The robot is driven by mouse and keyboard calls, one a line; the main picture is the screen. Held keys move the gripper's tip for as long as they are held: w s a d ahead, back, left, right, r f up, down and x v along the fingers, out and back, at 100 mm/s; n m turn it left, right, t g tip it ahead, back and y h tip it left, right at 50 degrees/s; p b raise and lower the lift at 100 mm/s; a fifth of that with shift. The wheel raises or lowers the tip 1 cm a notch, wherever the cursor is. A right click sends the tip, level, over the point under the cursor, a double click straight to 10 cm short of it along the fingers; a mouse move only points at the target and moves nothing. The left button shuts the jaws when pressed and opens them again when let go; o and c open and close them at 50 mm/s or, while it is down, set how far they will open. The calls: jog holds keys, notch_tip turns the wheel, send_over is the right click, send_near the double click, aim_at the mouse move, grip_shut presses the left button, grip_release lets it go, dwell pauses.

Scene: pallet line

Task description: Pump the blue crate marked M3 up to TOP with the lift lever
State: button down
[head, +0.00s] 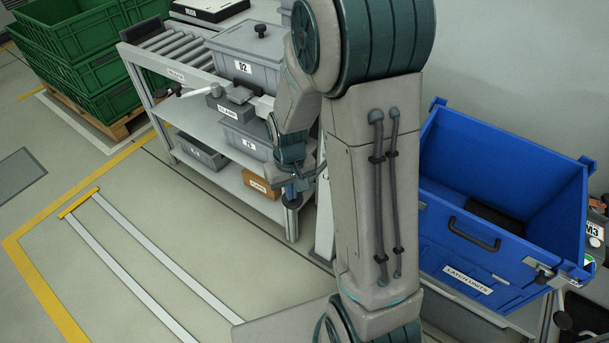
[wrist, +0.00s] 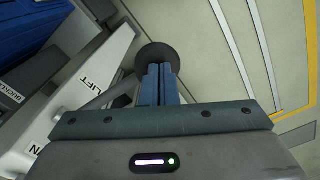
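The blue crate (head: 525,180) stands open at the right, labelled LATCH UNITS, with a dark item inside. A white M3 tag (head: 594,232) shows beside its right end, cut by the picture edge. My gripper (head: 297,188) is low beside the white stand (head: 325,215), left of the crate. In the wrist view, the fingers (wrist: 160,72) are pressed together, with their tips over a dark round knob (wrist: 155,53). A white panel marked LIFT (wrist: 100,83) is just left. The fingers hide how the knob joins the lever, and I cannot tell whether they touch it.
A roller trolley (head: 190,75) with grey lidded boxes stands behind my gripper. Green crates (head: 75,65) on a wooden pallet are at the far left. My arm hides the middle of the head view.

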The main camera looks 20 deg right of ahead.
aim_at(292, 202)
jog(key=shift+f, duration=0.15)
jog(key=shift+s+a+f+b, duration=0.1)
jog(key=shift+f+b, duration=0.6)
jog(key=shift+f, duration=0.1)
jog(key=shift+f+b, duration=0.7)
jog(key=shift+f, duration=0.2)
jog(key=shift+f+b, duration=0.5)
jog(key=shift+f, duration=0.15)
jog(key=r+p, duration=0.5)
jog(key=r, duration=0.2)
jog(key=d+r+p, duration=0.1)
jog(key=r+p, duration=0.2)
jog(key=r, duration=0.1)
jog(key=shift+w+r+p, duration=0.1)
jog(key=shift+w+p, duration=0.25)
jog(key=shift+w, duration=0.05)
jog(key=shift+f, duration=0.2)
